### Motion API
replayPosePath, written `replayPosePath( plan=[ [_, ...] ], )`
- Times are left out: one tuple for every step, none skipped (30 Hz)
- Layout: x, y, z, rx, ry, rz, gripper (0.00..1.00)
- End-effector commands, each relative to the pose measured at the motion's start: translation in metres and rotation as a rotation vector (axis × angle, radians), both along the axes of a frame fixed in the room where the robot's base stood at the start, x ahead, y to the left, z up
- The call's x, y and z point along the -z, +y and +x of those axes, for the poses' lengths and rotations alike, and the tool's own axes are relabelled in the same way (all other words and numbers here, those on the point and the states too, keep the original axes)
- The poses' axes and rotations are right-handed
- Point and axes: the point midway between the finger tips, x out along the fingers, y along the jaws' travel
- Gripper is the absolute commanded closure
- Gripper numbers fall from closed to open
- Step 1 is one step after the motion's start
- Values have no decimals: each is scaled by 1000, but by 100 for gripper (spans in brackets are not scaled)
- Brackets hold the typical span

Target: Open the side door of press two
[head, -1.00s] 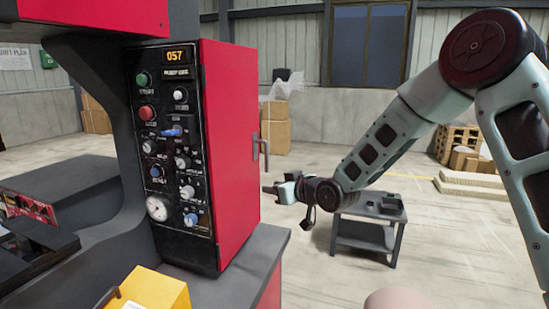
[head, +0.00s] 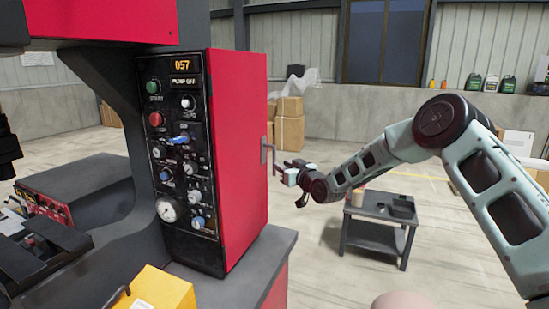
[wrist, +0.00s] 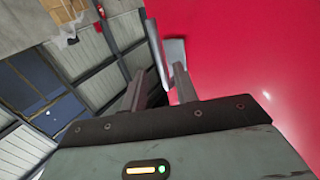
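The red side door (head: 240,150) forms the right face of the press's control cabinet and looks shut. Its grey handle (head: 267,154) sticks out at the door's right edge. My gripper (head: 280,168) is just right of the handle, with its fingers pointing at the door. In the wrist view the two grey fingers (wrist: 160,82) stand apart. The handle (wrist: 156,52) shows just beyond the fingertips, roughly in line with the gap, against the red door (wrist: 240,60). I cannot tell whether the fingers touch it. Nothing is held.
The control panel (head: 183,150) with knobs and a "057" display faces left of the door. A yellow box (head: 163,290) stands in front of the press. A small grey table (head: 375,228) with items stands behind my arm. Open floor lies to the right of the press.

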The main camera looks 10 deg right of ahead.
Motion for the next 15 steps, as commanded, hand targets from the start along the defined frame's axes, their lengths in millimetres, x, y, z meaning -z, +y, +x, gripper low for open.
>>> replayPosePath(
  plan=[
    [-2,4,8,0,1,2,71],
    [-2,5,13,0,0,2,71],
    [-2,8,19,0,0,3,71],
    [-2,9,23,0,0,2,71],
    [-2,11,27,0,1,2,71],
    [-2,13,32,0,0,2,71],
    [-2,14,35,0,0,2,71],
    [-1,15,38,-1,0,2,71],
    [-1,16,42,-1,0,2,71],
    [-2,17,45,-1,0,2,71],
    [-1,18,47,-1,1,2,71],
    [-1,19,49,0,1,2,71],
    [-1,19,51,0,1,2,71],
    [-1,20,52,0,1,2,71],
    [-1,20,54,0,0,1,71]
  ],
)
